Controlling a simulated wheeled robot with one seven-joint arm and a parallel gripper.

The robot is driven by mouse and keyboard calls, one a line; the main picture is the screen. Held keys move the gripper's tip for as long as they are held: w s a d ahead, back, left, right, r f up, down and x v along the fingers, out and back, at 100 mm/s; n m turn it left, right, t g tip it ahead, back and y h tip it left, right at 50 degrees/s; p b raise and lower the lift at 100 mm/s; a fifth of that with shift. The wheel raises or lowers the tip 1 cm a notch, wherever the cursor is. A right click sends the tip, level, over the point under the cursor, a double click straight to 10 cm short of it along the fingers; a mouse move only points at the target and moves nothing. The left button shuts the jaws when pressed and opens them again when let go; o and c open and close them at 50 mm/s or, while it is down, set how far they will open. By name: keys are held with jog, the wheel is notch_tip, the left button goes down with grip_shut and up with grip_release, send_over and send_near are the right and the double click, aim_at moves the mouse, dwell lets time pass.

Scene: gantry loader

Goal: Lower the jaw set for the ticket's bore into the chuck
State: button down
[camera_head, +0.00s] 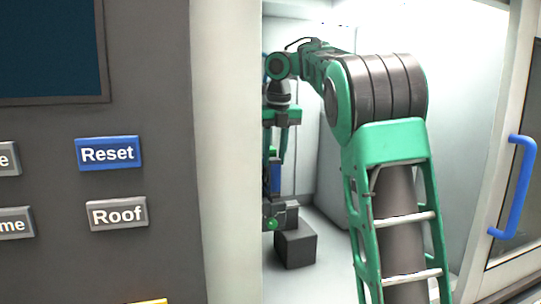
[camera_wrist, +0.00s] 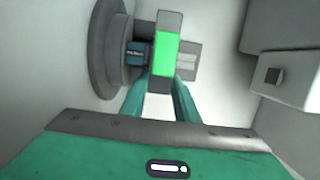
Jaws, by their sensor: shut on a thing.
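In the wrist view, the two teal fingers of my gripper (camera_wrist: 160,82) are shut on a grey jaw set with a bright green face (camera_wrist: 167,52). Its grey ends stick out above and below the green. The chuck (camera_wrist: 103,48) is a dark grey round disc just left of the held piece, with a narrower grey hub facing it. A small blue part with unreadable marks (camera_wrist: 137,53) lies between the hub and the green face; I cannot tell whether they touch. In the head view my arm reaches into the machine; the chuck is not clearly seen there.
In the wrist view a grey box with a dark square (camera_wrist: 273,76) juts from the right, and a pale ribbed block (camera_wrist: 187,60) sits behind the jaw set. The head view shows a dark block (camera_head: 295,248), a panel button reading Reset (camera_head: 108,153) and a blue door handle (camera_head: 516,190).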

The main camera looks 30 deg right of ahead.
aim_at(274, 173)
jog(key=shift+s+x, duration=0.25)
jog(key=shift+x, duration=0.85)
jog(key=shift+s+x, duration=0.25)
jog(key=shift+x, duration=0.9)
jog(key=shift+s+x, duration=0.25)
jog(key=shift+x, duration=0.85)
jog(key=shift+a+f, duration=0.1)
jog(key=shift+f, duration=0.7)
jog(key=c, duration=1.3)
grip_release()
jog(key=shift+v, duration=5.35)
jog(key=shift+w, duration=0.1)
jog(key=shift+r, duration=0.15)
